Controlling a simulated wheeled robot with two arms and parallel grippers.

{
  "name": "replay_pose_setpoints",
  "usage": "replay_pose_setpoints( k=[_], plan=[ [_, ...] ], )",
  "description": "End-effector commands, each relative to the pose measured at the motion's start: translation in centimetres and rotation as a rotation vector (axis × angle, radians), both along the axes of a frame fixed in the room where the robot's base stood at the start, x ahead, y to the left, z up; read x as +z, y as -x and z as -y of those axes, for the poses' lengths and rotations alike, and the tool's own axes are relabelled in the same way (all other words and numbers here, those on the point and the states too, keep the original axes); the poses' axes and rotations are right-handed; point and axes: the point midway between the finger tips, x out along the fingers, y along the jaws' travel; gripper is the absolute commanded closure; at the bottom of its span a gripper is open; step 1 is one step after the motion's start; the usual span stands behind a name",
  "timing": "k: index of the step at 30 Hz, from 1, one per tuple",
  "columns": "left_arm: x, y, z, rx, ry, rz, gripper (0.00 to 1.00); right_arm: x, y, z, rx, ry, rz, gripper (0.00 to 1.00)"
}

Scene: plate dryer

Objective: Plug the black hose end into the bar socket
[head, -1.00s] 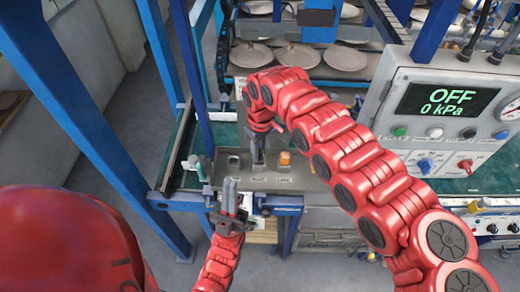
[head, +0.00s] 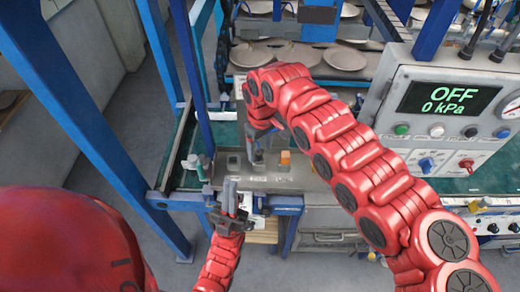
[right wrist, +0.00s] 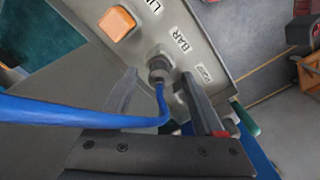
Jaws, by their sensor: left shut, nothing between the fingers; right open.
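The bar socket is on a grey panel (right wrist: 212,48), beside the BAR label (right wrist: 182,39) in the right wrist view. A dark grey hose end (right wrist: 158,68) with a blue hose (right wrist: 70,112) sits at that spot. I cannot tell how deep it is in. My right gripper (right wrist: 163,88) is open, its two fingers on either side of the hose end and apart from it. In the head view my right gripper (head: 257,158) points down over the middle of the panel. My left gripper (head: 231,190) is shut and empty at the panel's front edge.
An orange square fitting (right wrist: 117,23) is beside the bar socket. A grey control box (head: 445,115) reads OFF, 0 kPa at right. Plates (head: 345,57) lie on racks behind. Blue frame posts (head: 120,120) stand at left.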

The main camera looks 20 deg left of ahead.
Motion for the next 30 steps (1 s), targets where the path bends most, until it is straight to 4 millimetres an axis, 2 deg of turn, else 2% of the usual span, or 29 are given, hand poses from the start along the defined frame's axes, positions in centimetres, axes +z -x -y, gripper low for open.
replay_pose_setpoints(
  k=[5,9,12,15,21,30],
  plan=[
    [-2.1,0.0,0.0,0.0,0.0,0.0,1.0,2.9,-0.1,-0.1,0.001,-0.005,0.009,0.29],
    [-3.4,0.0,0.0,0.0,0.0,0.0,1.0,6.2,0.0,0.0,0.002,-0.003,0.006,0.29],
    [-4.0,0.0,0.0,0.0,0.0,0.0,1.0,8.5,0.1,0.1,0.003,-0.004,0.008,0.29],
    [-4.2,0.0,0.0,0.0,0.0,0.0,1.0,9.8,0.0,0.2,0.001,0.0,0.004,0.29],
    [-4.3,0.0,0.0,0.0,0.0,0.0,1.0,11.2,0.1,0.3,0.001,0.0,0.0,0.29],
    [-4.3,0.0,0.0,0.0,0.0,0.0,1.0,11.2,0.1,0.3,0.001,0.0,0.0,0.29]
  ],
)
